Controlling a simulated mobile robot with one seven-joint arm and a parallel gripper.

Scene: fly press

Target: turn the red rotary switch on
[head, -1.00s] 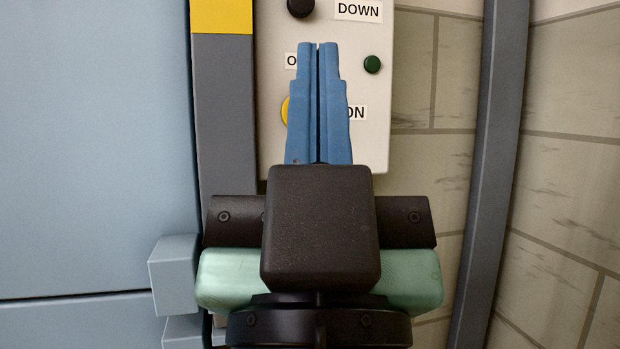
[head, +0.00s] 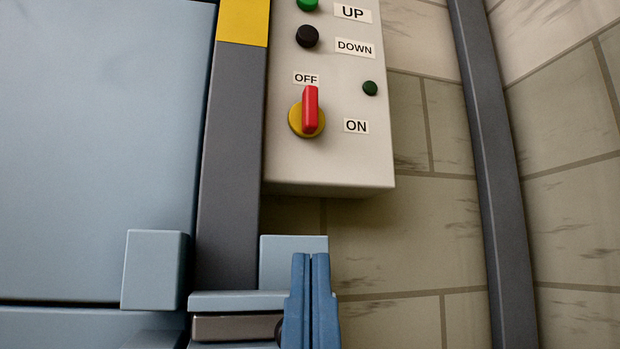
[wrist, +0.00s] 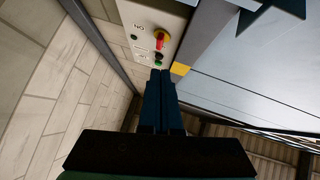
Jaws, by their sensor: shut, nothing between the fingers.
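The red rotary switch (head: 311,108) sits on a round yellow base (head: 296,120) on a pale control panel (head: 330,165). Its red handle stands upright, pointing at the OFF label (head: 306,78); the ON label (head: 356,126) is to its lower right. In the wrist view the red switch (wrist: 160,38) shows beyond the fingertips. My gripper (head: 311,256) is shut and empty, below the panel in the head view, its blue fingers together and pointing up. It is apart from the switch. The wrist view also shows my gripper (wrist: 160,72).
A green UP button (head: 307,4) and a black DOWN button (head: 307,36) are above the switch. A small dark green button or lamp (head: 370,88) is to its right. A grey post (head: 232,150) stands left of the panel, with pale blue blocks (head: 155,270) lower left.

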